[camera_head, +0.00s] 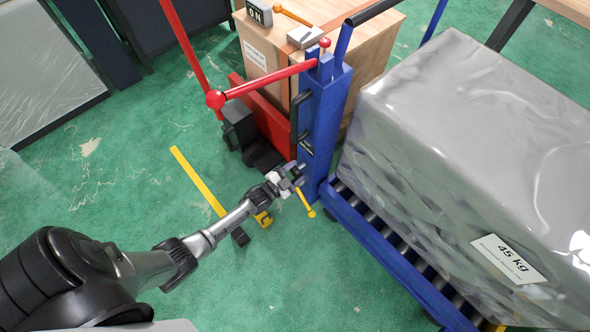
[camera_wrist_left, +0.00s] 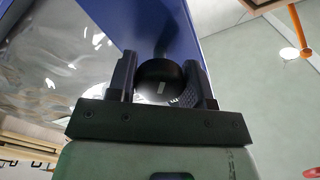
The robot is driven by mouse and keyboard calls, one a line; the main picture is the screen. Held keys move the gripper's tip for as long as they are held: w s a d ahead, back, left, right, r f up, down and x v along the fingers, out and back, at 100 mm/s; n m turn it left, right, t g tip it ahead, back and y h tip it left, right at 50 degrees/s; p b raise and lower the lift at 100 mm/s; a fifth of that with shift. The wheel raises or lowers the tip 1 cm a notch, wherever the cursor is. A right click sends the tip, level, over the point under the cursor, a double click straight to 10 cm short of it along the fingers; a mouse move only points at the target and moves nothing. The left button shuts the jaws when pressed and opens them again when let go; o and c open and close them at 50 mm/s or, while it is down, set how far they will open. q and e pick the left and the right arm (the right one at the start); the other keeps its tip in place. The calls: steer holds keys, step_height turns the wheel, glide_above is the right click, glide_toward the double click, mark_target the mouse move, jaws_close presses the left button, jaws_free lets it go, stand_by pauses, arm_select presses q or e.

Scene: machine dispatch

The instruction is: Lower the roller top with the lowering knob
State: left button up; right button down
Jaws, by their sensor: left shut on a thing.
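My left gripper (camera_head: 288,181) is at the foot of the blue column (camera_head: 322,115) of the roller cart. In the left wrist view its two fingers (camera_wrist_left: 162,85) are closed on the sides of a round black knob (camera_wrist_left: 160,72), next to the blue metal. The knob is mostly hidden by the gripper in the head view. The roller top (camera_head: 382,248), a blue frame with dark rollers, carries a grey wrapped load (camera_head: 455,130) labelled 45 kg. My right gripper is not in view.
A yellow lever (camera_head: 305,202) sticks out just below my left gripper. A red lever arm (camera_head: 265,82) reaches left from the column. A wooden crate (camera_head: 285,62) stands behind. Green floor (camera_head: 110,180) lies open at left, with a yellow stripe (camera_head: 198,180).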

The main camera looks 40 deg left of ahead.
arm_select(q)
steer(key=m, duration=0.2)
steer(key=shift+m, duration=0.4)
steer(key=m, duration=0.2)
steer(key=shift+m, duration=0.4)
steer(key=m, duration=0.3)
steer(key=shift+m, duration=0.8)
steer(key=shift+r+m, duration=0.1)
steer(key=shift+m, duration=0.2)
steer(key=o, duration=0.9)
